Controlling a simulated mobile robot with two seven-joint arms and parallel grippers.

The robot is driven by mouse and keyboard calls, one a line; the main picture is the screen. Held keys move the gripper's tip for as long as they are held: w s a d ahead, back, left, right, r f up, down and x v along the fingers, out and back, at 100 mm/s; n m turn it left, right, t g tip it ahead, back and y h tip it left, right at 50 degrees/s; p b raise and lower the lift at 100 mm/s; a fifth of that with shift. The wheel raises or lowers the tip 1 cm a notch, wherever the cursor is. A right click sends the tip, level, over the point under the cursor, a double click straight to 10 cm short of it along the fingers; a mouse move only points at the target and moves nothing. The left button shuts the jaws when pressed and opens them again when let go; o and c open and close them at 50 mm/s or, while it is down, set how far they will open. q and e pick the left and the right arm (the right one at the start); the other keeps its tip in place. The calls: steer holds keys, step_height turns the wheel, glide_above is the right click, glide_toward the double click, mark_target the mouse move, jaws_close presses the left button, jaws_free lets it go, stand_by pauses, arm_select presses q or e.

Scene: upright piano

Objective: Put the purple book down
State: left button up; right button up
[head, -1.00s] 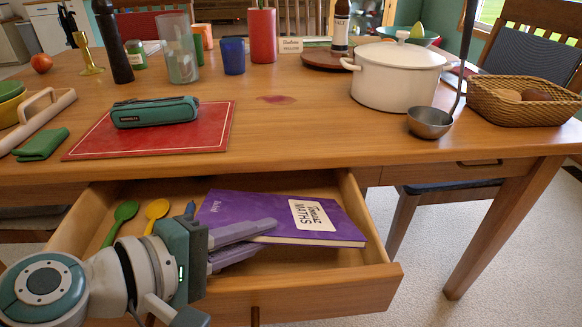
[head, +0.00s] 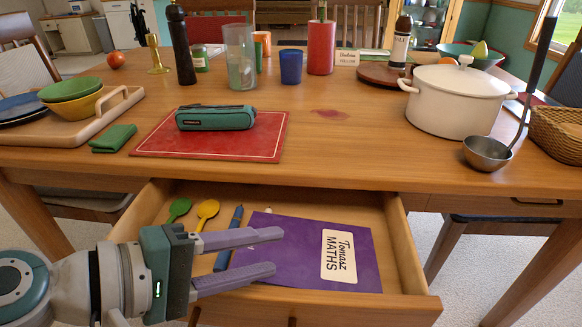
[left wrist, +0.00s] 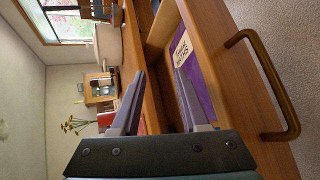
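The purple book (head: 306,262), with a white "Tomasz MATHS" label (head: 338,257), lies flat inside the open drawer (head: 360,304), in its right part. Part of it also shows in the left wrist view (left wrist: 207,88). My left gripper (head: 278,251) comes in from the left over the drawer. Its two fingers are spread apart, with nothing gripped between them. In the head view they overlap the book's left part; I cannot tell whether they touch it. My right gripper is not in view.
On the table above are a pencil case (head: 216,118) on a red mat (head: 265,146), a white pot (head: 457,101) and a ladle (head: 487,153).

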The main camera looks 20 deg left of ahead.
arm_select(q)
steer(key=v, duration=0.5)
steer(key=s+d+m+g, duration=0.5)
steer(key=s+d+m, duration=0.2)
steer(key=m, duration=0.3)
steer(key=s+a+f+m+g+y, duration=0.1)
steer(key=s+a+m+g+y, duration=0.1)
steer(key=s+a+m+y, duration=0.2)
steer(key=a+m+y, duration=0.1)
steer(key=a+y, duration=0.2)
steer(key=a, duration=0.2)
steer(key=shift+s+y, duration=0.3)
steer(key=shift+s, duration=0.05)
